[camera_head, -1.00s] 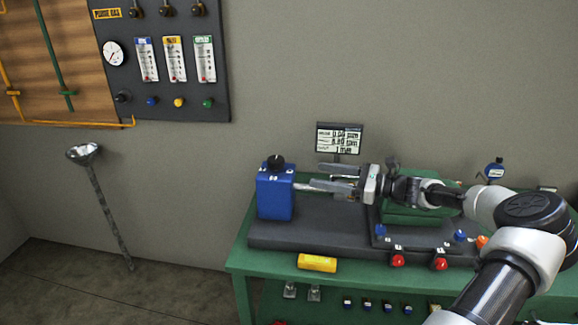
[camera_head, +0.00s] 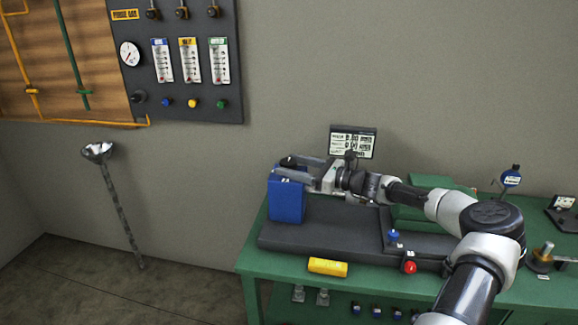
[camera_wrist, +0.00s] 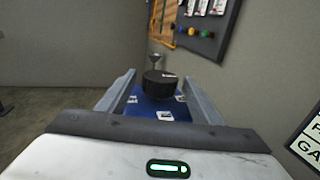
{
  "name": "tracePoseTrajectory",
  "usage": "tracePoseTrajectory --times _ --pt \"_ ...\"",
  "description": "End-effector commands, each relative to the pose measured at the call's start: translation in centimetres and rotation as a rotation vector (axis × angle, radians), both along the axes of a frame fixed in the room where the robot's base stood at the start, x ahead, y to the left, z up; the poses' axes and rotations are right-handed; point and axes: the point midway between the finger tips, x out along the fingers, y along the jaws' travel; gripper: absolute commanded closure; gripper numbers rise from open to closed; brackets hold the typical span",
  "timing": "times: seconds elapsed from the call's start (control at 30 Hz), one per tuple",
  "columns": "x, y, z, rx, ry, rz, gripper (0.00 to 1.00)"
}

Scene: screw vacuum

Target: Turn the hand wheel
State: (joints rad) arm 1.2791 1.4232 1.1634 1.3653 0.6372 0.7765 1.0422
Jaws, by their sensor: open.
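The hand wheel looks to be the black round knob (camera_head: 287,162) on top of the blue box (camera_head: 287,200), at the left end of the dark base on the green bench. It also shows in the wrist view as a black knob (camera_wrist: 160,82) above the blue box (camera_wrist: 157,108). My gripper (camera_head: 292,167) reaches in from the right at the height of the knob. Its two fingers are open, one on either side of the knob in the wrist view, with gaps visible on both sides. In the head view the fingers partly hide the knob.
A small display (camera_head: 352,142) stands behind my wrist. A yellow cylinder (camera_head: 328,267) lies at the bench's front edge. A funnel on a pole (camera_head: 98,151) stands left; a gauge panel hangs on the wall.

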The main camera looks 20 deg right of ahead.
Motion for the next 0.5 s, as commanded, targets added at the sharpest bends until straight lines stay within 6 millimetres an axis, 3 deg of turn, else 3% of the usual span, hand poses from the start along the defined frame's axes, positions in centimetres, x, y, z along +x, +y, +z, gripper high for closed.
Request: tracePoseTrajectory --times 0.43,0.5 --pt "0.99 0.86 -0.02 -0.001 -0.001 0.0 0.4" --pt "0.98 0.85 -0.02 -0.001 -0.001 0.0 0.51"
